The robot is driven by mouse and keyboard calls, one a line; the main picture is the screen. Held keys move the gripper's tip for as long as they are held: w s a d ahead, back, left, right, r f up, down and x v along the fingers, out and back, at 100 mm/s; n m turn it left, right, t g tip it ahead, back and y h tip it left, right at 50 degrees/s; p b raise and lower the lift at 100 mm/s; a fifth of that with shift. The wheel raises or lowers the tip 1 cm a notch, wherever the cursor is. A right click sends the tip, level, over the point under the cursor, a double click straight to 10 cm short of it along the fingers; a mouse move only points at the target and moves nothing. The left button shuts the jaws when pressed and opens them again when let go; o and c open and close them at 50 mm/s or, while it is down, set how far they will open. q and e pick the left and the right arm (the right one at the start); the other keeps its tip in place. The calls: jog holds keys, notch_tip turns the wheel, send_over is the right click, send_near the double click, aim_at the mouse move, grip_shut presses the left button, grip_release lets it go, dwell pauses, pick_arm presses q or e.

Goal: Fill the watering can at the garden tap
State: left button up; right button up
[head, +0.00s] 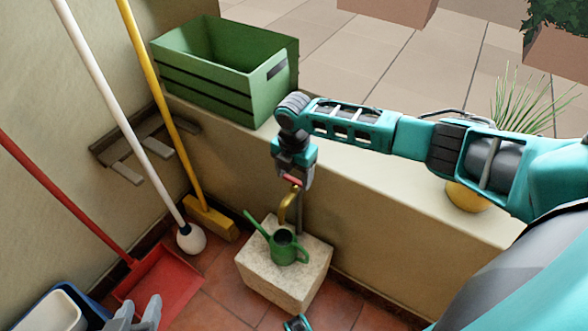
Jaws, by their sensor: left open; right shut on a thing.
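A green watering can (287,249) stands upright on a pale stone block (272,281), its spout pointing up and left. A brass tap (289,207) with a red handle (291,180) is just above the can's opening. I cannot make out any water stream. My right gripper (294,182) reaches down over the wall and is shut on the tap's red handle, partly hiding it. My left gripper (138,314) is at the bottom left, open and empty, in front of a red dustpan and well away from the can. The can's inside looks dark.
A green crate (210,90) and a yellow pot (467,197) with a spiky plant stand on the low wall (385,190). A yellow broom (211,217), a white-handled brush (190,238) and the red dustpan (165,280) fill the left corner. Tiled floor (345,308) is free right of the block.

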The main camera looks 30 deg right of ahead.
aim_at(294, 179)
jog(key=o, duration=1.1)
jog(key=shift+c, duration=0.2)
jog(key=shift+r, duration=0.35)
notch_tip(294, 179, up, 12)
jog(key=p, duration=0.4)
jog(key=shift+r, duration=0.15)
